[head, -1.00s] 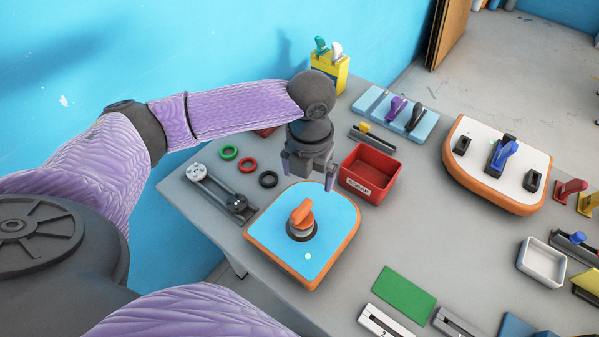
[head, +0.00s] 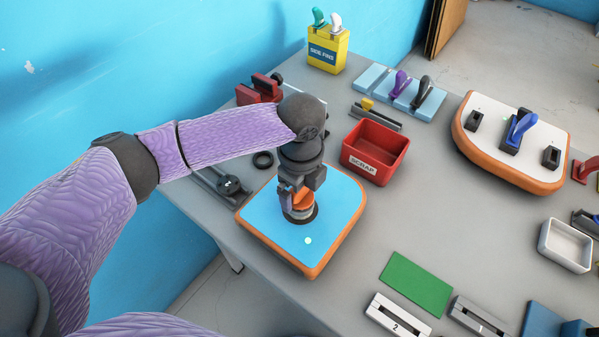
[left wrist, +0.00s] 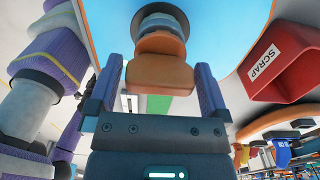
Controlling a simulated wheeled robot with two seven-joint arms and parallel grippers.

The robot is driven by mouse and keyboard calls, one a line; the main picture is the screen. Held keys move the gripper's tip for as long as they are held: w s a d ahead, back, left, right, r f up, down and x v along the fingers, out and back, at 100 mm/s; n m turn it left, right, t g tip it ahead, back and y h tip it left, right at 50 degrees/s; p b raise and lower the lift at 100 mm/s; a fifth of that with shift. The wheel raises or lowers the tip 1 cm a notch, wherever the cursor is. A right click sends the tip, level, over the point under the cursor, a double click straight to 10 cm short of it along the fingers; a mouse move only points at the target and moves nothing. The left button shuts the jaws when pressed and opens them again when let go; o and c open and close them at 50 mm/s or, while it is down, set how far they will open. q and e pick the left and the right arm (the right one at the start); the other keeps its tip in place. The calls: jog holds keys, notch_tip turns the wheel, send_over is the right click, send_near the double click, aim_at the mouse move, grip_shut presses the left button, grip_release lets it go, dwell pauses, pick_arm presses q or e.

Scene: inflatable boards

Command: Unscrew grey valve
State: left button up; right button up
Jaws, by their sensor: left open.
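The grey valve (head: 301,216) is a round grey ring in the middle of a blue board with orange sides (head: 260,219). An orange handle (head: 301,198) stands on it, partly hidden by my left gripper in the head view. My left gripper (head: 299,205) points down over the handle. In the left wrist view, the open left gripper (left wrist: 158,78) has one finger on each side of the orange handle (left wrist: 160,72), with gaps showing. The grey valve (left wrist: 160,20) shows beyond the handle there. My right gripper is not in view.
A red scrap box (head: 375,150) stands close to the board's right. A black ring (head: 263,160) and a grey slide fixture (head: 228,187) lie behind and left. A green pad (head: 416,285) lies front right. A white-topped board (head: 515,145) lies far right.

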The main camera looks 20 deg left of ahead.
pick_arm(q)
jog(key=shift+f, duration=0.2)
jog(key=c, duration=1.1)
jog(key=shift+r+n+p, duration=0.15)
jog(key=shift+n+p, duration=0.45)
jog(key=shift+p, duration=0.25)
jog(key=shift+c, duration=0.3)
jog(key=shift+n+p, duration=0.9)
jog(key=shift+p, duration=0.1)
